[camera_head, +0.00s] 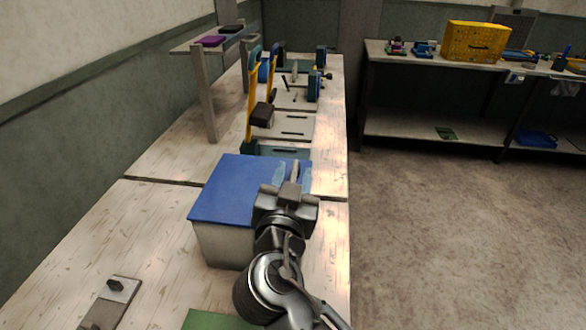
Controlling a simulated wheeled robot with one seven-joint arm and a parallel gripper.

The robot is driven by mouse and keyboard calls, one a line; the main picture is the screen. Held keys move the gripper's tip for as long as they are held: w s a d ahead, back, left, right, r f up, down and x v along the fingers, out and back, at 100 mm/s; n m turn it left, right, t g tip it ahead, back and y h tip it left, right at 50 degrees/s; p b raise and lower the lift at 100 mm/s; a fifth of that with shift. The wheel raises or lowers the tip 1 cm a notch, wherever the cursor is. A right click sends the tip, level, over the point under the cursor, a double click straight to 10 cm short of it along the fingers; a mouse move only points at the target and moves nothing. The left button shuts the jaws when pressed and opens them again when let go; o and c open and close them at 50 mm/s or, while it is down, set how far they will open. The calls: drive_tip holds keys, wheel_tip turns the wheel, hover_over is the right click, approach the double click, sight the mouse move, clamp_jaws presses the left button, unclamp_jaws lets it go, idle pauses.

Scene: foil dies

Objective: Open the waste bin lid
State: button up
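The waste bin is a pale box (222,245) with a flat blue lid (232,188), standing on the wooden workbench. The lid looks closed, lying flat on the box. My gripper (293,172) is over the right side of the lid, with its fingers pointing away toward the lid's far right edge. Two bluish fingers show with a pale upright piece between them. I cannot tell whether the fingers touch the lid or hold anything. My arm hides the front right part of the bin.
A metal plate (110,302) and a green sheet (212,321) lie on the near bench. Behind the bin stand a yellow-framed device (253,100) and pale drawer-like boxes (285,125). A raised shelf (196,45) is at the back left. Open floor (450,240) lies to the right.

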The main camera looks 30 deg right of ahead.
drive_tip(key=shift+w+d, duration=0.2)
drive_tip(key=shift+w, duration=0.05)
drive_tip(key=shift+c, duration=0.5)
clamp_jaws()
drive_tip(key=shift+a, duration=0.1)
